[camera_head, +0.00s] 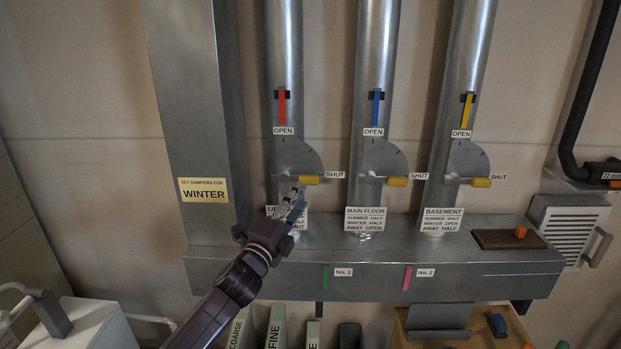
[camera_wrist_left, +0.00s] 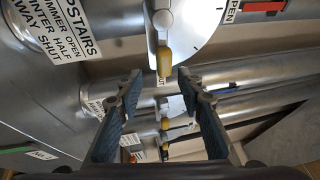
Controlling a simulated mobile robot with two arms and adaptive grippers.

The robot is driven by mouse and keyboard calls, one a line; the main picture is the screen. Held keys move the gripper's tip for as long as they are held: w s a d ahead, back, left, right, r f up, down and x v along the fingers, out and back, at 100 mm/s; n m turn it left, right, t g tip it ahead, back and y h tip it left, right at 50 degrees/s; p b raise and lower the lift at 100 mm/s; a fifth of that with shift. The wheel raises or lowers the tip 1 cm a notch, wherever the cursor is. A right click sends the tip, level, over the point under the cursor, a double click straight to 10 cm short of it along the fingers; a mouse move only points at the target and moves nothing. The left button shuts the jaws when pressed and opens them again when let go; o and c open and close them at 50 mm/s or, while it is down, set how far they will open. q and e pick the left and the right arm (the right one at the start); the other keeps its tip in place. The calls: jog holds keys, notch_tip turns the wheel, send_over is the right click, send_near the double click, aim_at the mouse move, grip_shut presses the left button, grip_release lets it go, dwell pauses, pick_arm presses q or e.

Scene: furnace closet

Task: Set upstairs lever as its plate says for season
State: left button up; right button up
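The upstairs lever has a yellow handle (camera_head: 309,180) and points right to SHUT on its round dial (camera_head: 297,158). The handle also shows in the left wrist view (camera_wrist_left: 165,62). Its plate (camera_wrist_left: 62,35), partly cut off there, reads summer open, winter half, away shut; my gripper partly covers it in the head view. A yellow sign (camera_head: 204,190) on the left duct says to set dampers for WINTER. My left gripper (camera_head: 294,200) is open just below and left of the handle; in the wrist view the handle lies just beyond the gap between its fingertips, seemingly untouched. My right gripper is out of view.
The main floor lever (camera_head: 396,182) and basement lever (camera_head: 480,183) also point right to SHUT on neighbouring pipes. A horizontal metal duct (camera_head: 450,262) runs below the plates. A brown pad with an orange knob (camera_head: 520,232) lies on its right end.

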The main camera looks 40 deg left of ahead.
aim_at(309, 182)
pick_arm(q)
jog(key=x, duration=0.2)
jog(key=p+x, duration=0.1)
jog(key=x, duration=0.1)
jog(key=p+x, duration=0.1)
jog(key=x, duration=0.1)
jog(key=shift+w+a+r, duration=0.1)
jog(key=shift+w+r, duration=0.2)
jog(key=shift+r, duration=0.2)
jog(key=shift+w+a, duration=0.1)
jog(key=shift+w, duration=0.4)
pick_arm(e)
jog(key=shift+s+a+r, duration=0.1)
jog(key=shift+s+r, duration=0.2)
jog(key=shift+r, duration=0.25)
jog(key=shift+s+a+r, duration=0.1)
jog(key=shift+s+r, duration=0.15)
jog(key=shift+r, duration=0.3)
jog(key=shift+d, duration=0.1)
pick_arm(q)
grip_shut()
